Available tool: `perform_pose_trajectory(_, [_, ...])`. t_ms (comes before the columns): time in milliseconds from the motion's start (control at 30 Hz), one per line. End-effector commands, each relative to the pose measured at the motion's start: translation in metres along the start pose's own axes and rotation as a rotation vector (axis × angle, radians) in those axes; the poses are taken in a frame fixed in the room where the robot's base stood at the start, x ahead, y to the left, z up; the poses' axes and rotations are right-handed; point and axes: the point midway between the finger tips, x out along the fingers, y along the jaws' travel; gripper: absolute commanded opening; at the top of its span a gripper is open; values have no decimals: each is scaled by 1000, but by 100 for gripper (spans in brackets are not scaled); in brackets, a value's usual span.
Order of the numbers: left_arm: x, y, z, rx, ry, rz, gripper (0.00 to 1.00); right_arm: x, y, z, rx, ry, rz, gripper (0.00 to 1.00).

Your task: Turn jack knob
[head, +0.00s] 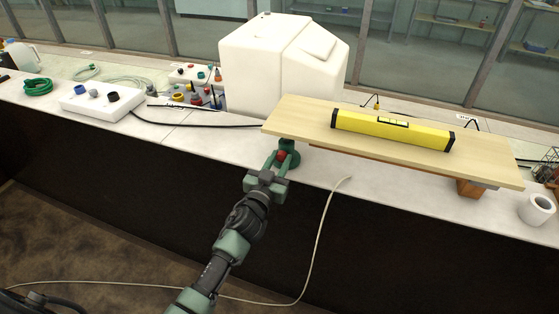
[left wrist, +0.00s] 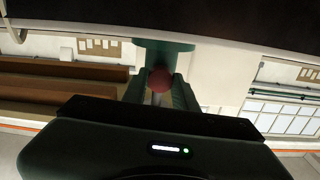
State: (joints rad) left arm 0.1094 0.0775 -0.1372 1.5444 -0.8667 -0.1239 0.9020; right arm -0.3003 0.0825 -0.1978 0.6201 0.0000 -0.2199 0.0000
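The green jack (head: 290,156) stands on the counter under the left end of a wooden board (head: 300,116). Its red knob (head: 281,156) faces the front edge of the counter. My left gripper (head: 278,164) reaches up to the knob from the front. In the left wrist view the red knob (left wrist: 160,80) sits between the two fingertips of my left gripper (left wrist: 160,85), with no clear gap on either side. The green jack body (left wrist: 163,52) shows just beyond it. My right gripper is not in view.
A yellow level (head: 392,131) lies on the board, with an orange-brown block (head: 470,188) under its right end. A white tank (head: 265,65) stands behind. A white control box (head: 103,103) sits left. A pale hose (head: 326,205) hangs over the counter edge. A white ring (head: 537,209) stands far right.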

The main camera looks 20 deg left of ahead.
Motion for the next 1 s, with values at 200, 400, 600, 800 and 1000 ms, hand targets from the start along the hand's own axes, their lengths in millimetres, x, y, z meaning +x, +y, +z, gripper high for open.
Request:
perform_pose_trajectory(200, [0,0,0,18,0,1,0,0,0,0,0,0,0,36])
perform_pose_trajectory(400, [0,0,1,100,0,1,0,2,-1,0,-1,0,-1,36])
perform_pose_trajectory(600, [0,1,1,254,1,1,0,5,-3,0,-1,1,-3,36])
perform_pose_trajectory(800, [0,1,1,443,1,1,0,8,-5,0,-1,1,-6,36])
perform_pose_trajectory(1000, [0,1,1,632,1,1,0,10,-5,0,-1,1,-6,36])
